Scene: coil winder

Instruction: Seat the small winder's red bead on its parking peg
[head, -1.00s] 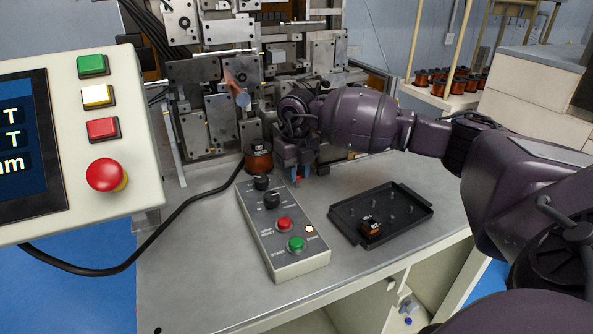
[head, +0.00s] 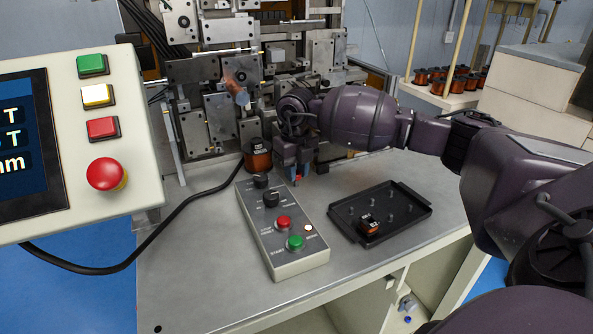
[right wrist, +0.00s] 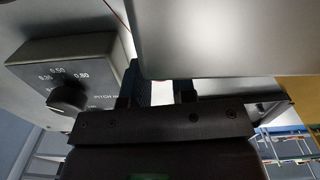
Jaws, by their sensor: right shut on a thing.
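My right gripper (head: 296,176) is low over the grey bench, in front of the winder (head: 222,110) and just behind the control box. Its jaws are shut on a small red thing at the fingertips, which I take for the red bead (head: 298,178); it is tiny and mostly hidden. In the right wrist view the two fingers (right wrist: 160,92) show dark below a large grey metal surface, and the bead cannot be made out. I cannot pick out the parking peg. My left gripper is not in view.
The control box (head: 283,238) with knobs and buttons stands close in front of the gripper. A copper spool (head: 258,158) stands left of the gripper.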

